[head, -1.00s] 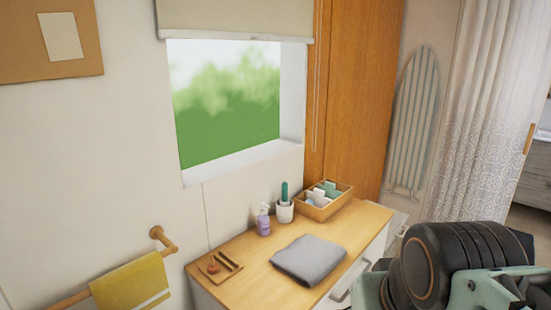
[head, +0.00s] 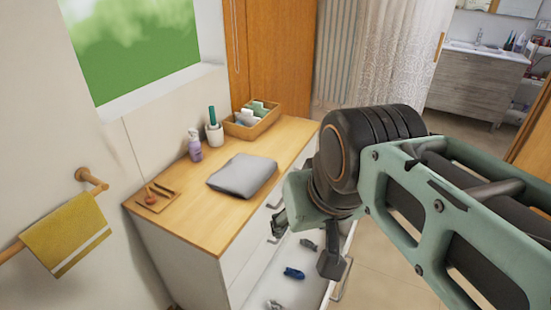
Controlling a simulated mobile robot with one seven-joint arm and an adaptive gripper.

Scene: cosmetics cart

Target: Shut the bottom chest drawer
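The white chest (head: 180,258) with a wooden top stands left of centre in the head view. Its bottom drawer (head: 262,285) is pulled out towards the right, and its inside shows. A blue item (head: 293,272) and a few grey items lie in it. The drawer's outer handle (head: 342,280) shows at the right, partly behind my gripper. My gripper (head: 306,243) hangs over the open drawer, with dark fingers spread apart and nothing seen between them. My arm hides part of the drawer's far end. Whether a finger touches the drawer front is unclear.
A yellow towel (head: 65,233) hangs on the left wall. Floor (head: 385,265) right of the drawer looks clear.

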